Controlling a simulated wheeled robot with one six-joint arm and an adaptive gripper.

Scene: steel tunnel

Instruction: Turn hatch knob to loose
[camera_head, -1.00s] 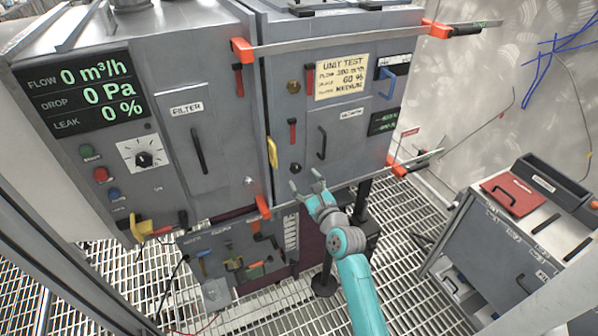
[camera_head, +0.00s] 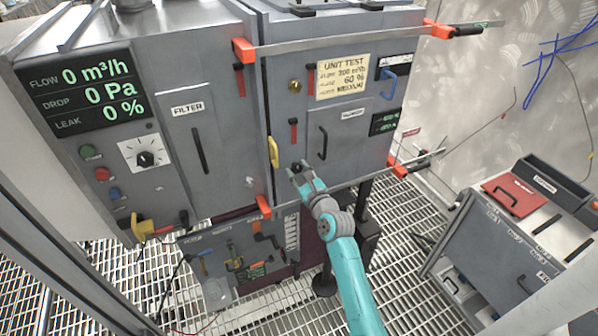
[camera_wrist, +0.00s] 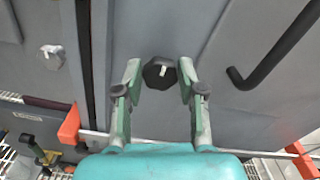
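The hatch knob is a dark, many-sided knob (camera_wrist: 159,74) with a short white mark on its face, on the grey cabinet door. In the wrist view it sits between the two fingertips of my gripper (camera_wrist: 160,80), with a narrow gap on each side. My gripper is open and appears not to touch the knob. In the head view my gripper (camera_head: 300,170) is at the lower part of the right cabinet door and mostly covers the knob. I cannot read any label around the knob.
A black door handle (camera_wrist: 282,50) is right of the knob. A yellow handle (camera_head: 273,152) is on the door seam to the left. Red-ended clamp bars (camera_head: 400,168) run along the cabinet's lower edge. A grey cart (camera_head: 500,240) stands at right.

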